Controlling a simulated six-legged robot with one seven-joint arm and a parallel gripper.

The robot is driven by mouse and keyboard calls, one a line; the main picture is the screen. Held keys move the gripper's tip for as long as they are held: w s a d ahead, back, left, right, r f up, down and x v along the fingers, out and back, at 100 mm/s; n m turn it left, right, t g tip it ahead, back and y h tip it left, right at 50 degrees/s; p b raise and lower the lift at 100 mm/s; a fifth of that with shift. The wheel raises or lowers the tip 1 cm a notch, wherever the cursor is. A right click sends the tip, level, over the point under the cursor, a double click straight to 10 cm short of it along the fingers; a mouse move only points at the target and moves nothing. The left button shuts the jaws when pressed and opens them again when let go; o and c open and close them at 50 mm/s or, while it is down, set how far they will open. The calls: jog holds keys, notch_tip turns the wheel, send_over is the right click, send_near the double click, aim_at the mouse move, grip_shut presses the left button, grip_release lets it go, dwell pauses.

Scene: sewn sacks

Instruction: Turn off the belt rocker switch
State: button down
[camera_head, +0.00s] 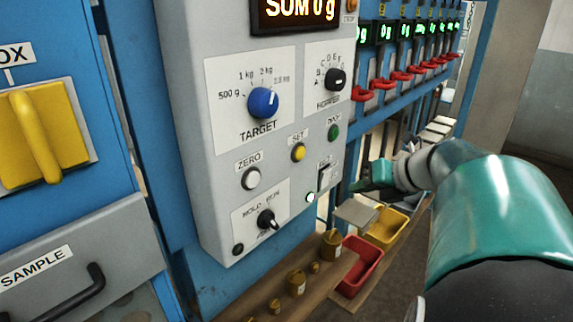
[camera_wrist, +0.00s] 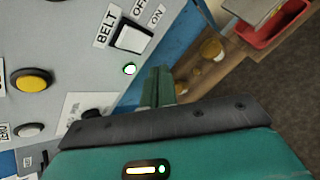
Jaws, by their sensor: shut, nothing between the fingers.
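The belt rocker switch (camera_wrist: 133,38) is a white rocker in a dark frame on the grey panel, beside BELT, OFF and ON labels in the wrist view. It also shows in the head view (camera_head: 325,177), small and at the panel's right edge. I cannot tell which side is pressed in. A small round lamp (camera_wrist: 130,69) near the switch glows white-green. My gripper (camera_wrist: 157,74) is shut and empty, its green fingers just below and right of the lamp in the picture. In the head view my gripper (camera_head: 362,182) is right of the switch, apart from it.
The panel also holds a blue TARGET knob (camera_head: 263,103), HOPPER knob (camera_head: 336,79), yellow SET button (camera_head: 299,152), green button (camera_head: 333,132) and white ZERO button (camera_head: 251,178). Below are brass weights (camera_head: 331,243) on a wooden shelf, a red bin (camera_head: 373,254) and a yellow bin (camera_head: 400,232).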

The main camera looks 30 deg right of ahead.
aim_at(328, 179)
jog(key=shift+w+a+r, duration=0.1)
jog(key=shift+w+a, duration=0.15)
jog(key=shift+w, duration=0.45)
jog(key=shift+w+a+r, duration=0.1)
jog(key=shift+w+a, duration=0.1)
jog(key=shift+w, duration=0.55)
jog(key=shift+w+a+r, duration=0.1)
jog(key=shift+w+a, duration=0.15)
jog(key=shift+w, duration=0.45)
jog(key=shift+w, duration=0.1)
jog(key=shift+w+a, duration=0.15)
jog(key=shift+w, duration=0.15)
jog(key=shift+w+a, duration=0.1)
jog(key=shift+w, duration=0.2)
dwell(0.8)
jog(key=shift+s, duration=0.1)
jog(key=shift+s+d+f, duration=0.1)
jog(key=shift+s+d, duration=0.15)
jog(key=shift+s, duration=0.35)
jog(key=s, duration=0.1)
jog(key=s+d, duration=0.1)
jog(key=s, duration=0.2)
jog(key=shift+s+d+f, duration=0.3)
jog(key=shift+s, duration=0.05)
dwell(0.3)
